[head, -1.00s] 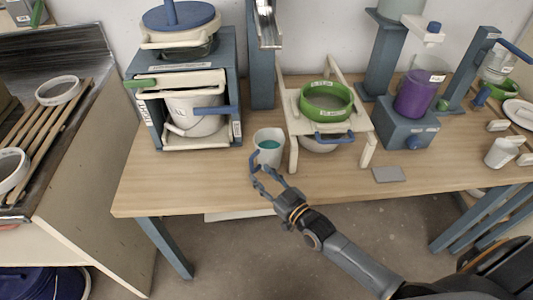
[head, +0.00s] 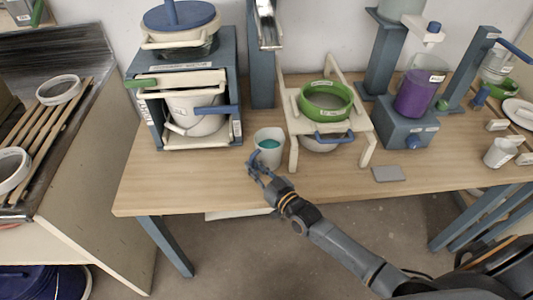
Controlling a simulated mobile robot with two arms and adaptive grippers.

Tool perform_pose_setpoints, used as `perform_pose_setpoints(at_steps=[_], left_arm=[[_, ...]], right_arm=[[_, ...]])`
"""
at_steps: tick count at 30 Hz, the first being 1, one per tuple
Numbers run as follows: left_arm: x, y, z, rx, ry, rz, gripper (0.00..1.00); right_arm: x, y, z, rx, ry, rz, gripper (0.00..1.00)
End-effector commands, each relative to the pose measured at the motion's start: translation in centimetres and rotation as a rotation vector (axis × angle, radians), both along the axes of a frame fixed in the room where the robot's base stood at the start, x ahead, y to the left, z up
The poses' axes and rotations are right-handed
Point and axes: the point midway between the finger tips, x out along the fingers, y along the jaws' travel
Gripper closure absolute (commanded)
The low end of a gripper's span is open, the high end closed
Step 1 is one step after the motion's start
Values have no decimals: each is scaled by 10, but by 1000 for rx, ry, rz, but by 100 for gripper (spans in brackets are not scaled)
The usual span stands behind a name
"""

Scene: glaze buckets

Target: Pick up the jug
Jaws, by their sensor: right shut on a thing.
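The jug (head: 269,138), a small white vessel with teal liquid inside, stands upright near the front edge of the wooden table, left of the cream stand. My right gripper (head: 257,164) is at the jug's front lower left and is shut on it. The fingers overlap the jug's near side, so the exact place of the grip is hidden. The jug appears to rest on the table top. My left gripper is not in view.
A blue frame with a white bucket (head: 194,112) stands left of the jug. The cream stand (head: 294,150) with a green-rimmed sieve (head: 325,101) is close on its right. A grey slab (head: 388,174) lies farther right. The table front (head: 185,192) is clear.

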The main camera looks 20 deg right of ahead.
Motion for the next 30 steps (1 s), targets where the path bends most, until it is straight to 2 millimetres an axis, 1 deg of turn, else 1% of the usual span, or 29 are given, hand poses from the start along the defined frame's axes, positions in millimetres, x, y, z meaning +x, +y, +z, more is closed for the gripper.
perform_pose_setpoints(at_steps=[1, 11, 16, 20, 25, 30], left_arm=[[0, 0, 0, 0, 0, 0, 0], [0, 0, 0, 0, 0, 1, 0], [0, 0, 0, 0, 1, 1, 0], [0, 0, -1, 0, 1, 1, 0], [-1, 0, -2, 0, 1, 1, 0], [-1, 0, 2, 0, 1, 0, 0]], right_arm=[[1, 0, 3, 0, -6, -1, 100], [1, 0, 4, 0, -6, -1, 100], [1, 0, 10, 2, -8, -1, 100], [1, 0, 19, 1, -9, 0, 100], [0, 1, 36, 2, -9, 0, 100], [-13, 9, 53, 4, -7, 0, 100]])
